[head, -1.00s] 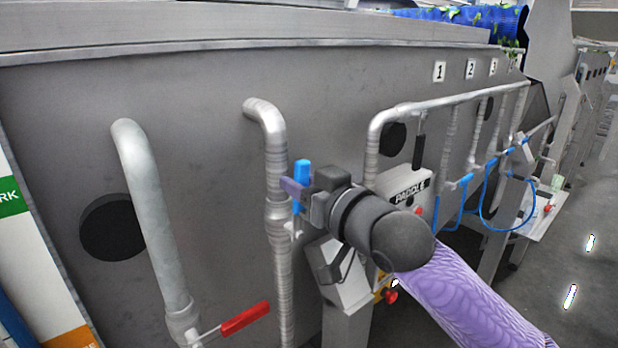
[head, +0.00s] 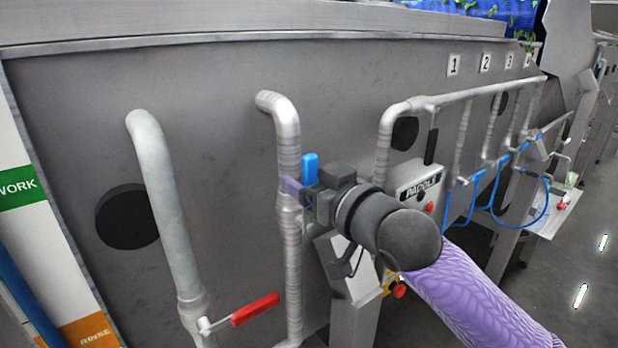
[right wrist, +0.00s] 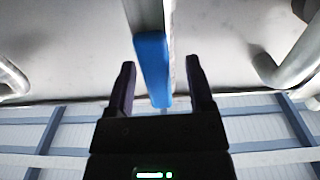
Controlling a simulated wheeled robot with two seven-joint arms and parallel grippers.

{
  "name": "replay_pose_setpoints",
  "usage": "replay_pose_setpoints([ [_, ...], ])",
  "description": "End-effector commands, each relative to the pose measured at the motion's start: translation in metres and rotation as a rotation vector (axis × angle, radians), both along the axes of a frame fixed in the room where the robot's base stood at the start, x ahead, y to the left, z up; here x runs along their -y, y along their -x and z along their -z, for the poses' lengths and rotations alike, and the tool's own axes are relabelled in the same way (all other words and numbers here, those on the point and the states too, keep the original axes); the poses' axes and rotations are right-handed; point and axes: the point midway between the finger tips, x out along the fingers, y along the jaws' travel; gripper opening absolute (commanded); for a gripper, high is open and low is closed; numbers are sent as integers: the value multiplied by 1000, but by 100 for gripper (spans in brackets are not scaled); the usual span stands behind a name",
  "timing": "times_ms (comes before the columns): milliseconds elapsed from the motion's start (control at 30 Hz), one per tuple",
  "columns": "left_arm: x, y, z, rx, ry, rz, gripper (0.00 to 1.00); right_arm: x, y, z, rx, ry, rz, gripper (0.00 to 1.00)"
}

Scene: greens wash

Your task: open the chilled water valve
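The blue valve handle (head: 310,168) stands upright on the middle vertical pipe (head: 288,140) in the head view. My right gripper (head: 298,190) is at this handle, with one purple finger showing on its left side. In the right wrist view the blue handle (right wrist: 153,68) reaches down between the two dark fingers of the right gripper (right wrist: 161,82). The fingers are wide apart, with gaps on both sides of the handle. The gripper's body hides the handle's lower part in the head view. My left gripper is not in view.
A red-handled valve (head: 255,309) sits low on the left pipe (head: 165,215). A grey control box (head: 418,185) labelled "PADDLE" with red buttons stands right of my gripper. The grey tank wall (head: 215,170) is close behind the pipes. Blue hoses (head: 490,205) hang farther right.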

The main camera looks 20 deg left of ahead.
Motion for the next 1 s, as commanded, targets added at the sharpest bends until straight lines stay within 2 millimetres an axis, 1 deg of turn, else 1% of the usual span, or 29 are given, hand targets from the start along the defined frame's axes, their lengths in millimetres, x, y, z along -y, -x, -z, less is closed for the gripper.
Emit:
replay_pose_setpoints([
  [267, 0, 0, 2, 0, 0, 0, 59, 3, 1, 0, 0, -2, 1, 68],
  [367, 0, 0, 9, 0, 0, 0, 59, 13, 10, 2, 0, -3, 0, 68],
  [600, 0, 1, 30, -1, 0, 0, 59, 57, 43, 4, 2, 0, 1, 68],
  [700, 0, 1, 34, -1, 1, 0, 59, 71, 54, 3, -1, -1, 1, 68],
  [800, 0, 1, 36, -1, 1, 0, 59, 77, 60, 1, 1, 0, 1, 68],
  [1000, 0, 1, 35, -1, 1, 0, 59, 79, 61, 0, -1, -1, 0, 68],
])
